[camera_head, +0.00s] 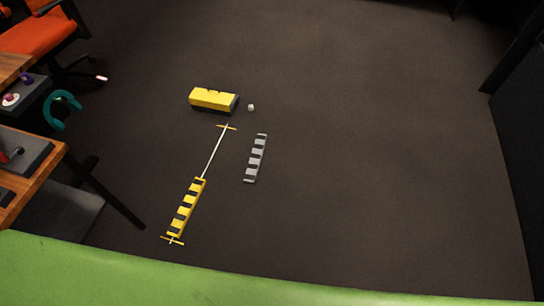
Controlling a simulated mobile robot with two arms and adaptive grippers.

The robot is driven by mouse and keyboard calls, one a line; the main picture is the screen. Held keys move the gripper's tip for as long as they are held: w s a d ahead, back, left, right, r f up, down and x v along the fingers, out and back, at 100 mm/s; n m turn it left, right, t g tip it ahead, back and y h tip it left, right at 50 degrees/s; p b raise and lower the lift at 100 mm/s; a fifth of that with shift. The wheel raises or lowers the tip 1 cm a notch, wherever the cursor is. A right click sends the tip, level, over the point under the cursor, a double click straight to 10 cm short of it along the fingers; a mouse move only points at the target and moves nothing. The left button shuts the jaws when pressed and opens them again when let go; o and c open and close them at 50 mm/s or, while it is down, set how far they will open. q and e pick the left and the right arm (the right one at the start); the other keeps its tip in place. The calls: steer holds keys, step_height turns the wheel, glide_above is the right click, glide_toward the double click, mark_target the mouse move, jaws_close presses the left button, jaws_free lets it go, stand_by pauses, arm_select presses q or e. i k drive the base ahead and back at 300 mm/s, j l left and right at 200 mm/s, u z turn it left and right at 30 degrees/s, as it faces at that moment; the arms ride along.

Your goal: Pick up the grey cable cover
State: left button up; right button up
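The grey cable cover (256,158) lies flat on the dark floor near the middle of the camera_head view. It is a short, narrow strip with dark cross bands, lying slightly tilted from upright in the picture. Nothing touches it. To its left, a thin white cable (213,152) runs along the floor between two yellow tape marks. A yellow and black striped cover (187,207) lies over the lower part of that cable line. Neither of my grippers is in view.
A yellow block (211,99) with a dark end and a small white cube (251,107) sit beyond the covers. A wooden desk (37,165) and an orange chair (40,35) stand at the left. A green surface (250,283) spans the bottom. The floor to the right is clear.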

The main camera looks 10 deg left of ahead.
mark_target(254, 162)
steer(key=i+l+z, duration=0.2)
steer(key=z, duration=0.25)
steer(key=i+z, duration=0.4)
steer(key=i+u, duration=0.2)
steer(key=i, duration=0.5)
steer(key=i+u, duration=0.2)
steer(key=i, duration=0.5)
steer(key=i+l+u, duration=0.2)
steer(key=i, duration=0.5)
